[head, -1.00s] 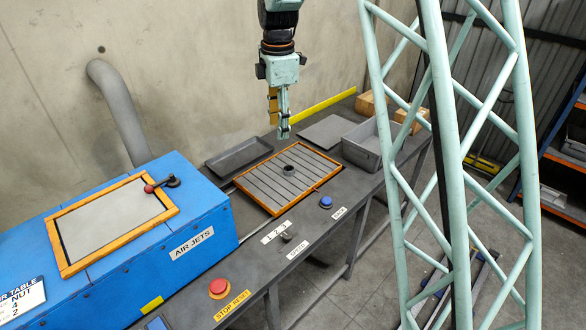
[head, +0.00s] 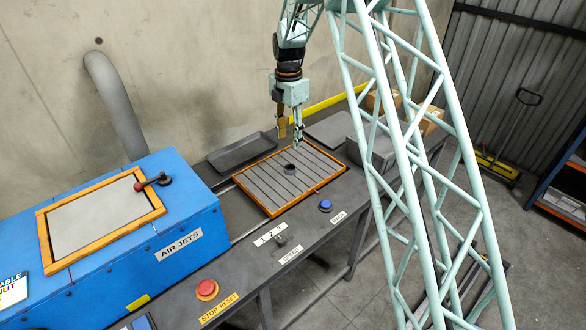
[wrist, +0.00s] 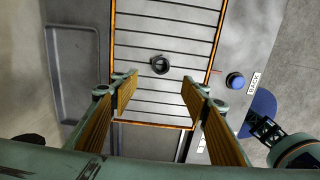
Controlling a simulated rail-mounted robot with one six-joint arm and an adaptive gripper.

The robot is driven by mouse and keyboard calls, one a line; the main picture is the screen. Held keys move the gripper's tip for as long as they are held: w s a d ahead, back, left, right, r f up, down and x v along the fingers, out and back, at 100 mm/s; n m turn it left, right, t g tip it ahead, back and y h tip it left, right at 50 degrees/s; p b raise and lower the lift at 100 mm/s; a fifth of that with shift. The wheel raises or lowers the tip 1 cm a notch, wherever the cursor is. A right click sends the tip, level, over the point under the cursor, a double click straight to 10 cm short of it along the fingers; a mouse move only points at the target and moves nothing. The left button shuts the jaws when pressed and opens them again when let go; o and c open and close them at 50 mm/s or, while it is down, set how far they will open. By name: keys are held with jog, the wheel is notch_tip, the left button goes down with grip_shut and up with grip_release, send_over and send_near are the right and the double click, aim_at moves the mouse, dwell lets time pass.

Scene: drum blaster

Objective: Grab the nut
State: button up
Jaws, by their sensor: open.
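The nut (head: 289,169) is a dark ring lying on the grey slatted plate (head: 262,185), which has an orange frame. In the wrist view the nut (wrist: 160,65) shows on the slats, ahead of and between my fingers. My gripper (head: 290,145) hangs above the plate, its fingers pointing down, a little above the nut in the head view. In the wrist view my gripper (wrist: 160,92) is wide open with nothing between its ribbed fingers. The nut is apart from both fingers.
A dark shallow tray (head: 242,152) lies behind the plate, and a grey bin (head: 370,152) stands to its right. The blue air jets box (head: 150,235) is at left. A blue button (head: 325,205), a speed knob (head: 281,240) and a red stop button (head: 206,288) line the front edge.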

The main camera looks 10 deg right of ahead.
jog(key=shift+f, duration=0.25)
send_over(290, 167)
jog(key=shift+w+f+b, duration=0.2)
jog(key=shift+f+b, duration=0.15)
jog(key=shift+f, duration=3.85)
jog(key=shift+f, duration=0.1)
jog(key=shift+s+f+b, duration=0.15)
jog(key=shift+f+b, duration=0.15)
jog(key=shift+f, duration=2.15)
jog(key=c, duration=1)
